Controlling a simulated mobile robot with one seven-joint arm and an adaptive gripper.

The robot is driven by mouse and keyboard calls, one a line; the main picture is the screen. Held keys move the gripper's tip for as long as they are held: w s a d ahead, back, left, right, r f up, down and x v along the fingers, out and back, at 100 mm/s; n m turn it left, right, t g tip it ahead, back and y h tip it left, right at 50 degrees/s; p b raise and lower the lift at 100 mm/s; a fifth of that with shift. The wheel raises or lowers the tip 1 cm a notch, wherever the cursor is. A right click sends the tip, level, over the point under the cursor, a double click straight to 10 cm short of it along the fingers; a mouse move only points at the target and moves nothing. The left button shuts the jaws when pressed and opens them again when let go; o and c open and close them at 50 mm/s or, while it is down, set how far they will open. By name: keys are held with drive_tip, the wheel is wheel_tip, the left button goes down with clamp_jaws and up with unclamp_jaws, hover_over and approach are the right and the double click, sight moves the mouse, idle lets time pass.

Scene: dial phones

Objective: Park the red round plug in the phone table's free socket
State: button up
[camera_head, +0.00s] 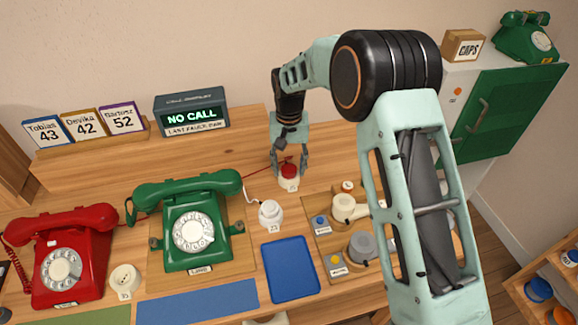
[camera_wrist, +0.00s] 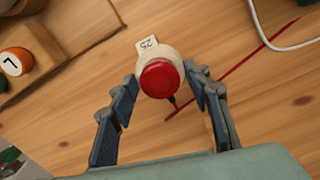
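The red round plug (camera_head: 289,171) sits on a cream socket (camera_head: 289,185) on the wooden phone table (camera_head: 215,150). In the wrist view the red plug (camera_wrist: 160,78) sits on its socket with a tag reading 25, and a dark cord stub shows at its side. My gripper (camera_head: 290,158) is over the plug from above; in the wrist view its fingers (camera_wrist: 166,90) are spread either side of the plug, with gaps showing. A cream socket (camera_head: 125,280) beside the red phone has no plug visible on it. Another socket (camera_head: 270,216), tagged 23, carries a white piece.
A green dial phone (camera_head: 195,225) and a red dial phone (camera_head: 65,262) stand left of the gripper. A blue tray (camera_head: 291,270) lies in front. A wooden board (camera_head: 320,215) with several knobs is partly hidden by my arm. The call display (camera_head: 192,112) reads NO CALL.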

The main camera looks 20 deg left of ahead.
drive_tip(key=shift+o, duration=0.5)
drive_tip(key=shift+r, duration=0.3)
wheel_tip(320, 180, up, 11)
drive_tip(key=shift+r, duration=0.2)
